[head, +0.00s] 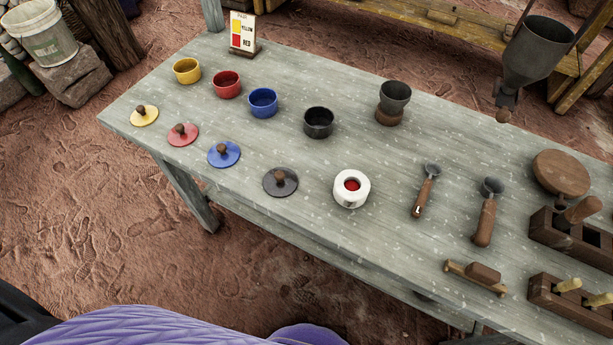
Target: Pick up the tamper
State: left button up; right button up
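A weathered grey wooden table (290,212) stands in front of me. At its right edge a dark wooden block (544,230) has square openings, and a brown wooden handle (580,209) stands tilted in it. This handle may be the tamper; its lower end is hidden in the block. A round brown wooden disc (560,172) lies behind the block. Two scoop-like tools with wooden handles, one (425,192) nearer the middle and one (485,215) further right, lie to the left of the block. Neither of my grippers is in view.
Yellow (187,71), red (226,85), blue (263,103) and black (318,123) pots stand behind matching lids. A metal hopper (535,50) hangs at the back right.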

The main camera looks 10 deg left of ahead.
aim_at(590, 205)
jog(key=z, duration=1.5)
jog(key=i+l+u, duration=0.1)
jog(key=l+u, duration=0.95)
jog(key=i+l, duration=0.05)
